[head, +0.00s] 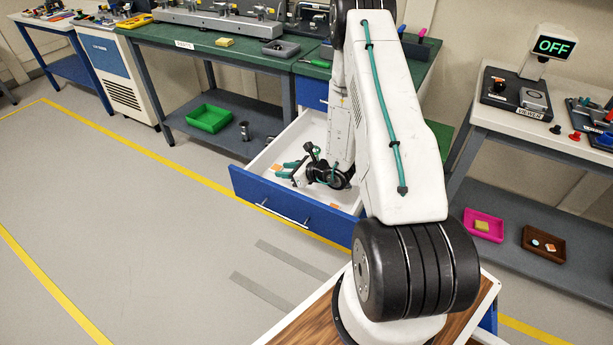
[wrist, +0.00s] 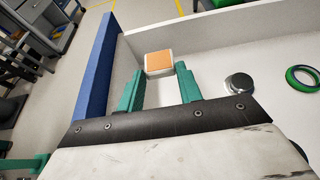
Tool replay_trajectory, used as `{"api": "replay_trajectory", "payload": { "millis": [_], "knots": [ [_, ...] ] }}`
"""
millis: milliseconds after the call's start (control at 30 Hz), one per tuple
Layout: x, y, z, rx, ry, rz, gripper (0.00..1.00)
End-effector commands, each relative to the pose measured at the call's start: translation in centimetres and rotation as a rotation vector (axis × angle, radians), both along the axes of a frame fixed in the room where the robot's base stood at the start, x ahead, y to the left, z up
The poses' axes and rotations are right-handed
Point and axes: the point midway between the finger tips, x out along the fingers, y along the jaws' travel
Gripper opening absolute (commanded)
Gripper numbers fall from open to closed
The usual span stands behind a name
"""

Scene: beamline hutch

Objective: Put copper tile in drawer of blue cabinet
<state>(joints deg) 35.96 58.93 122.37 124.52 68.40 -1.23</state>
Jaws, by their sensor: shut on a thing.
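The copper tile (wrist: 159,62) has an orange-copper top and pale sides. It sits between the tips of the teal fingers of my gripper (wrist: 159,75), which is shut on it. The drawer (head: 303,137) of the blue cabinet (head: 314,93) is pulled well out, with a blue front and a white inside. In the head view my gripper (head: 286,171) reaches down into the drawer near its left side. In the wrist view the tile is inside the drawer's outline, close to the blue front panel (wrist: 97,68). I cannot tell whether it touches the drawer floor.
A silver-and-dark disc (wrist: 240,84) and a green ring (wrist: 291,76) lie in the drawer. A small orange patch (head: 334,206) shows near its front. A green tray (head: 208,118) and dark cup (head: 244,131) are on the bench's lower shelf. Floor left of the drawer is clear.

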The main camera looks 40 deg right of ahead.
Motion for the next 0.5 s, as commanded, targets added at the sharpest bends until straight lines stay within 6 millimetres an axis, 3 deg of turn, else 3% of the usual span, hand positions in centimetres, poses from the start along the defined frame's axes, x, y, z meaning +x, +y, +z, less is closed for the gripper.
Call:
{"api": "replay_trajectory", "payload": {
  "millis": [100,500],
  "knots": [
    [0.0,0.0,-2.3,0.001,0.002,-0.001,0.14],
    [0.0,0.1,-7.2,0.001,0.001,0.001,0.14]
  ]
}}
